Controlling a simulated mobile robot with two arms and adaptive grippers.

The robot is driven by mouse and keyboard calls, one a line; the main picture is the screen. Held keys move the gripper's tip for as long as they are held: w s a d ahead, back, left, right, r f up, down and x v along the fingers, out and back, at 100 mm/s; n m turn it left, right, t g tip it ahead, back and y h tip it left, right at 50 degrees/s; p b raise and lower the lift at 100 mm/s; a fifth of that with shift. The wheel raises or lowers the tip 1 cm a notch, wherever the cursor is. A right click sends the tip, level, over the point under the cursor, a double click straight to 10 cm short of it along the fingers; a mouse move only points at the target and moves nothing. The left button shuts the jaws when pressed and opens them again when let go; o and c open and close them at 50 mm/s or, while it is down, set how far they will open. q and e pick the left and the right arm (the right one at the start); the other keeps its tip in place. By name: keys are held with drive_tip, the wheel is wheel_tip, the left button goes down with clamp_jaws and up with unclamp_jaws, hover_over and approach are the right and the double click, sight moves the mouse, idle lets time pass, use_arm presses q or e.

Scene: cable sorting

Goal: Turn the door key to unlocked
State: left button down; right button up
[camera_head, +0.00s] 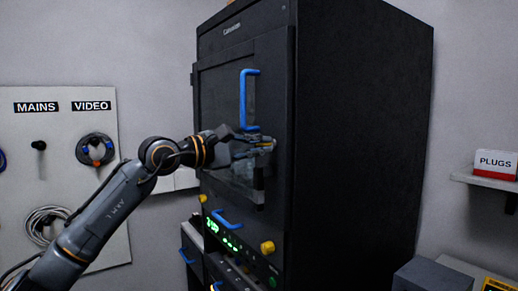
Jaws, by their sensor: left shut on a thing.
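The tall black cabinet (365,130) has a door with a dark glass pane (220,95) and a vertical blue handle (243,97). My left gripper (264,144) is at the door's right side, just below the lower end of the blue handle. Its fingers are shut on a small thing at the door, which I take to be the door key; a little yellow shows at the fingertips. The fingers hide most of the key, so I cannot tell which way it is turned. The door looks closed. My right gripper is not in view.
Below the door are a second blue handle (227,220), yellow knobs and a panel with green lights. At left, a pegboard (68,150) labelled MAINS and VIDEO holds coiled cables. A shelf (485,181) with a PLUGS box (495,164) is at right.

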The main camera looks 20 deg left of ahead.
use_arm(q)
drive_tip(key=shift+f+m, duration=0.1)
drive_tip(key=shift+m, duration=1)
drive_tip(key=c, duration=1.4)
unclamp_jaws()
drive_tip(key=shift+c, duration=0.2)
drive_tip(key=shift+s+a, duration=0.1)
drive_tip(key=v, duration=1.1)
drive_tip(key=shift+s+a, duration=0.25)
drive_tip(key=shift+s, duration=0.05)
